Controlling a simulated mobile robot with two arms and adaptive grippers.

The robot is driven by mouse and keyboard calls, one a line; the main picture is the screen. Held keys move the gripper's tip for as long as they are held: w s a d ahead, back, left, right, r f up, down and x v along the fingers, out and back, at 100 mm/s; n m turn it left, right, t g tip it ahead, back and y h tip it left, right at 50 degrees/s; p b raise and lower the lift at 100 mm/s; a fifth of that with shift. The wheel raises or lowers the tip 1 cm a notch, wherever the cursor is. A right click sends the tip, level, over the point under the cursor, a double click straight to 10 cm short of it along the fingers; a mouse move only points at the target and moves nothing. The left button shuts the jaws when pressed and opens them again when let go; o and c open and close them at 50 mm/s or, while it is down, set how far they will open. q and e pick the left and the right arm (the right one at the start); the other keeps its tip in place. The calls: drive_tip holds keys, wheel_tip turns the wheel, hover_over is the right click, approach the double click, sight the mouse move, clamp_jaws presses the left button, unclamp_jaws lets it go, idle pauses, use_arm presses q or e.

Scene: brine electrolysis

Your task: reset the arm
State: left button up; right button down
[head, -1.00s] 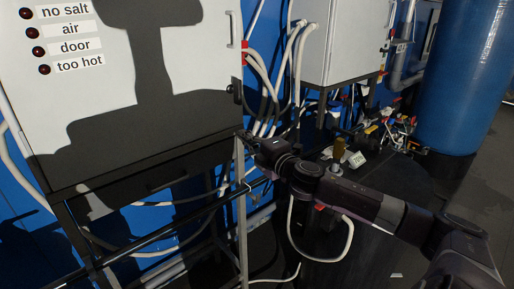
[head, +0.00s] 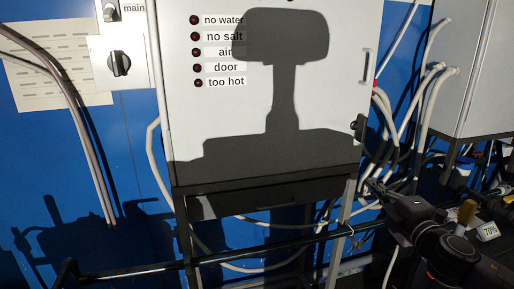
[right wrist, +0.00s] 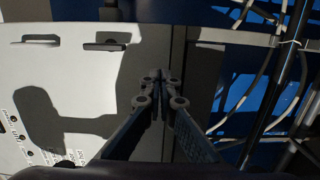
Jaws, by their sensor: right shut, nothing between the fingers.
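My right arm comes in at the lower right of the head view. Its gripper (head: 372,188) is in front of the lower right corner of the white cabinet (head: 215,130), near the white hoses. In the right wrist view the two fingers of the right gripper (right wrist: 160,80) meet at their tips, with nothing between them. Behind them the cabinet front shows turned on its side. I cannot tell whether the gripper touches anything. My left gripper is in no view.
White hoses (head: 436,92) run between this cabinet and a second cabinet (head: 475,60) at the right. A black rail (head: 270,250) crosses low in front. A switch box (head: 119,64) marked "main" is on the blue wall. A "70%" tag (head: 489,231) is beside my arm.

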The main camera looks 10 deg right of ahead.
drive_tip(key=s+a+f+m+g+h, duration=0.1)
drive_tip(key=s+a+f+m+g, duration=0.3)
drive_tip(key=s+f, duration=0.55)
drive_tip(key=s+a+f+m+g+h, duration=0.15)
drive_tip(key=s+f+m+g, duration=0.35)
drive_tip(key=f, duration=1)
drive_tip(key=s+a+f+m+g+y, duration=0.25)
drive_tip(key=s+a+f, duration=0.25)
drive_tip(key=s+a, duration=0.45)
drive_tip(key=s+a+f+m+g+y, duration=0.1)
drive_tip(key=s+a+f+m+g, duration=0.3)
drive_tip(key=s+a, duration=0.55)
wheel_tip(320, 180, down, 28)
drive_tip(key=s, duration=0.1)
drive_tip(key=s+d+f+g, duration=0.1)
drive_tip(key=s+d+f, duration=0.2)
drive_tip(key=s+f, duration=1.2)
drive_tip(key=shift+s+f+n, duration=0.35)
drive_tip(key=shift+s+f, duration=0.05)
drive_tip(key=shift+s, duration=0.7)
